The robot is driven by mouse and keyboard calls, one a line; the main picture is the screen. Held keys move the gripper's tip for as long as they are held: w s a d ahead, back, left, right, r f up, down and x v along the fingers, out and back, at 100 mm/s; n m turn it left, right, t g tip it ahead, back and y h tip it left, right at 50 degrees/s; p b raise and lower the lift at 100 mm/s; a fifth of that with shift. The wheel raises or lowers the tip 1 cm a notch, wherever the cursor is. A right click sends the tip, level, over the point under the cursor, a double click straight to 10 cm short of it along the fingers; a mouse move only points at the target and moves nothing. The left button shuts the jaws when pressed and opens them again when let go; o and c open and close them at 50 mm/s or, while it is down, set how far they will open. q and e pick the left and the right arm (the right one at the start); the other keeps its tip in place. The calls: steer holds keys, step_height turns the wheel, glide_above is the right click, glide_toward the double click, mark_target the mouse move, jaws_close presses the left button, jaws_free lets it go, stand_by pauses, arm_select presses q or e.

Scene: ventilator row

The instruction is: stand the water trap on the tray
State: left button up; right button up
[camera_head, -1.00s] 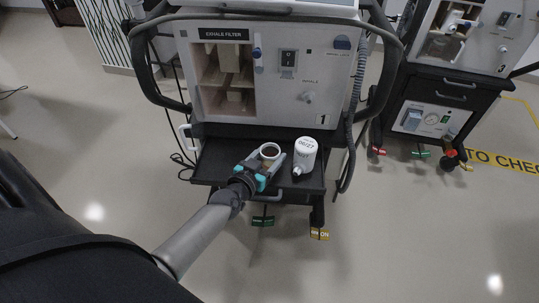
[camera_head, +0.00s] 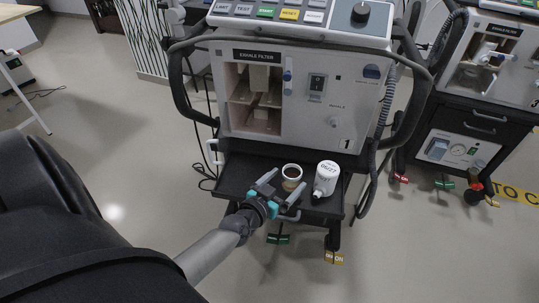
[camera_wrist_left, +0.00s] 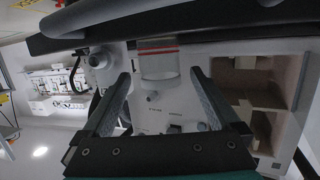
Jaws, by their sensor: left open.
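The water trap, which I take to be the small cup (camera_head: 292,172) with a dark inside, stands upright on the black tray (camera_head: 236,172) under ventilator 1. In the left wrist view, which is turned over, it shows as a see-through cup (camera_wrist_left: 159,62) with a red line. My left gripper (camera_head: 284,184) is open at the near side of the cup. In the left wrist view the fingers (camera_wrist_left: 158,76) are spread with the cup in line between their tips and gaps on both sides. My right gripper is not in view.
Ventilator 1 (camera_head: 305,105) rises behind the tray. A second ventilator (camera_head: 492,70) stands at right. The tray's left part is bare.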

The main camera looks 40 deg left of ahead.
arm_select(q)
steer(key=shift+p+v, duration=1.25)
steer(key=shift+v, duration=3.05)
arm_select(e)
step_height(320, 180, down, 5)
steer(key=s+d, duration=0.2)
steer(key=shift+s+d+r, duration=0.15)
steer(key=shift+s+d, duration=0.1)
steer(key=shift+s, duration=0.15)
